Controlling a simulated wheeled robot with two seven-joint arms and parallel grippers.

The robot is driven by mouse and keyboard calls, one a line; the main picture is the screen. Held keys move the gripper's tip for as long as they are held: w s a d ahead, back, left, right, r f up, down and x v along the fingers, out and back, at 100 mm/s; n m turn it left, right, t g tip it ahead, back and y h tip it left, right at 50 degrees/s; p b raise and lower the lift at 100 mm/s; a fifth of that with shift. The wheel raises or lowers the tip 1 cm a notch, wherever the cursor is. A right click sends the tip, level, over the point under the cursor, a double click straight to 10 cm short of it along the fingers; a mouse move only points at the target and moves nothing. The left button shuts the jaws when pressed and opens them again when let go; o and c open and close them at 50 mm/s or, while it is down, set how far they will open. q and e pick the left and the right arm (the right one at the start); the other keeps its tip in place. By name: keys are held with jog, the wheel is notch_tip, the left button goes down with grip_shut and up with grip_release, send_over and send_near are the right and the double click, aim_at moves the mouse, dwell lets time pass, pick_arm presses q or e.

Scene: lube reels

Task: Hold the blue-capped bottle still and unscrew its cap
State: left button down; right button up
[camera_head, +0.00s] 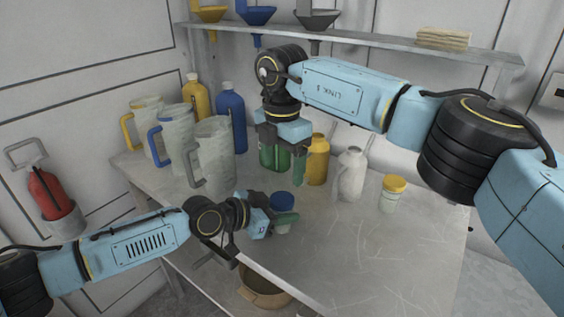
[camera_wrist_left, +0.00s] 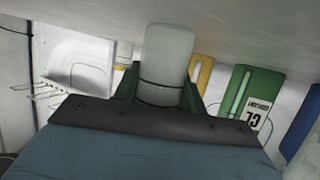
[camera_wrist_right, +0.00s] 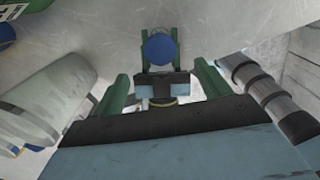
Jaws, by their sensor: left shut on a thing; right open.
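The blue-capped bottle (camera_head: 281,215) stands upright on the metal table near its front edge, a small white bottle with a blue cap (camera_head: 282,199). My left gripper (camera_head: 283,221) comes in from the left and is shut on the bottle's body, below the cap. In the left wrist view the pale body (camera_wrist_left: 168,50) sits between the green fingers. My right gripper (camera_head: 288,165) is open and empty, pointing down above and behind the bottle. In the right wrist view the blue cap (camera_wrist_right: 158,48) shows ahead, beyond the spread green fingers.
Several measuring jugs (camera_head: 214,150) stand left of the bottle. Yellow (camera_head: 318,160) and white (camera_head: 351,173) containers and a yellow-lidded jar (camera_head: 393,193) stand behind and right. A green bottle (camera_head: 272,157) is partly behind my right gripper. The table's front right is clear.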

aim_at(282, 199)
jog(key=shift+m, duration=0.8)
jog(key=shift+f, duration=0.2)
notch_tip(282, 199, down, 8)
jog(key=shift+r, duration=0.15)
jog(key=c, duration=1.1)
jog(key=shift+n, duration=1.5)
jog(key=shift+c, duration=0.3)
